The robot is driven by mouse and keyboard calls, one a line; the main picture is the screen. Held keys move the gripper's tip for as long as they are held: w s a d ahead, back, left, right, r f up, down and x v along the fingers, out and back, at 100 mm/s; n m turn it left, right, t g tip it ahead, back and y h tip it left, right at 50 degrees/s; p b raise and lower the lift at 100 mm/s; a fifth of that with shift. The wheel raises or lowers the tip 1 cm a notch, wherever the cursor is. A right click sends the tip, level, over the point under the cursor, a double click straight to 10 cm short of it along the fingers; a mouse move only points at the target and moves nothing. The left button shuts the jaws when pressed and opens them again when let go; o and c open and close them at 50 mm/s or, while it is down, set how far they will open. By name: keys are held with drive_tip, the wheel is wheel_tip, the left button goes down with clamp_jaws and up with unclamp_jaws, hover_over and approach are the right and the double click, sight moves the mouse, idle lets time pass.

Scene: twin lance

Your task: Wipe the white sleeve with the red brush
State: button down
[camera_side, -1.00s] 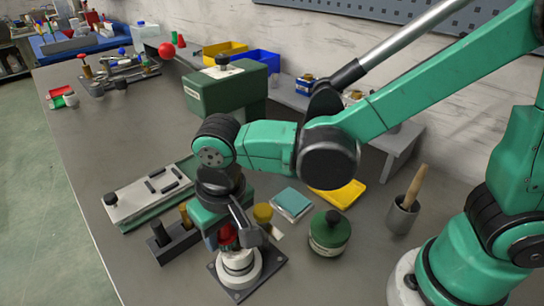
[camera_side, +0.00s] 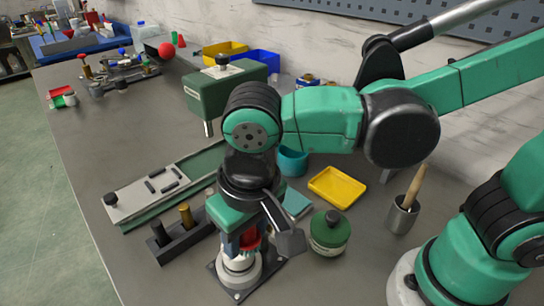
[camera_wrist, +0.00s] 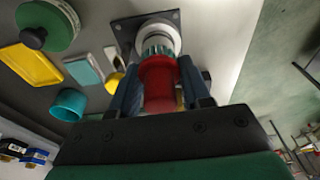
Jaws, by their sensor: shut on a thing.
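The white sleeve (camera_side: 238,268) stands on a dark square plate (camera_side: 217,285) at the front of the table. It also shows in the wrist view (camera_wrist: 171,31), at top centre. My gripper (camera_side: 243,244) is directly above it, pointing down, shut on the red brush (camera_side: 251,238). In the wrist view the red brush (camera_wrist: 159,86) sits between my two fingers (camera_wrist: 165,75), in line with the sleeve. A teal-green ribbed part shows between the red part and the white rim. How far the brush reaches into the sleeve is hidden.
A dark block with brass and dark pegs (camera_side: 185,230) stands close left of the sleeve. A green round tin (camera_side: 329,234) is close right. A yellow tray (camera_side: 337,185), a teal cup (camera_side: 293,161) and a grey pot with a wooden handle (camera_side: 402,215) stand farther back.

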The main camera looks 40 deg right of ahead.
drive_tip(key=shift+r, duration=1.8)
drive_tip(key=shift+w, duration=0.1)
drive_tip(key=w+d+r, duration=0.1)
drive_tip(key=w+d, duration=0.5)
drive_tip(key=d, duration=0.3)
drive_tip(key=w+d+r, duration=0.2)
drive_tip(key=w+d, duration=0.4)
drive_tip(key=d, duration=0.2)
drive_tip(key=w, duration=0.1)
drive_tip(key=w+a+r, duration=0.1)
drive_tip(key=w, duration=0.1)
drive_tip(key=w+a+r, duration=0.1)
drive_tip(key=shift+w, duration=0.15)
wheel_tip(320, 180, down, 20)
drive_tip(key=shift+r, duration=0.25)
